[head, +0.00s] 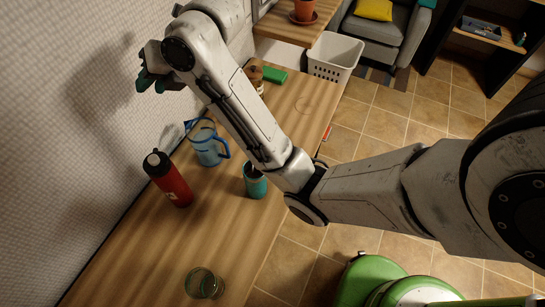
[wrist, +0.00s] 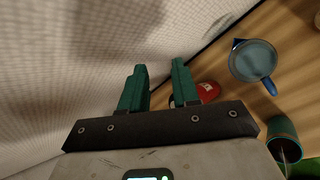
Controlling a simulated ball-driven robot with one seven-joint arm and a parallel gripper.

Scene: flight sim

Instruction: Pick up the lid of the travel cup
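A teal cup (head: 256,184), which looks like the travel cup, stands on the wooden table, partly hidden by my arm. It also shows in the wrist view (wrist: 284,150) at the lower right, with a dark top. I cannot make out a separate lid. My gripper (head: 152,82) is raised near the wall at the upper left, well away from the cup. In the wrist view its two green fingers (wrist: 158,78) stand apart with nothing between them.
A red bottle (head: 170,182) with a black cap and a blue pitcher (head: 210,147) stand near the wall. A clear glass (head: 204,284) is at the near end of the table. A green block (head: 275,76) and a brown jar (head: 254,77) are at the far end.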

